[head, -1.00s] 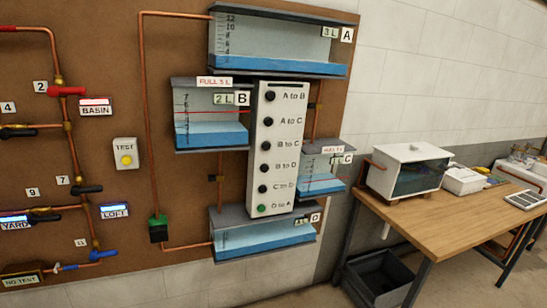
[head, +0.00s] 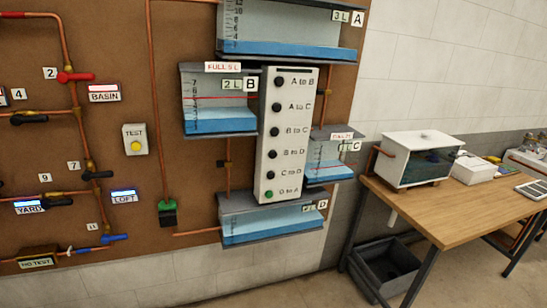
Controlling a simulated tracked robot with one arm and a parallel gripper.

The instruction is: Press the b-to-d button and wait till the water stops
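The white button panel (head: 293,95) is on the brown board, between the tanks. Its B to D button (head: 273,155) is the fourth from the top and is black, like those above it; the bottom D to A button (head: 269,194) is green. Tank B (head: 220,118), left of the panel, holds blue water low down and bears a 2 L label. Tank D (head: 270,231), below the panel, also holds blue water; its label is too small to read surely. My gripper does not show in the view.
Tank A (head: 290,48) is above and tank C (head: 331,172) is right of the panel. A wooden table (head: 445,205) with a white-topped glass box (head: 420,158) stands at the right, a grey bin (head: 385,268) beneath it. Copper pipes with valves and a yellow TEST button (head: 135,146) are at the left.

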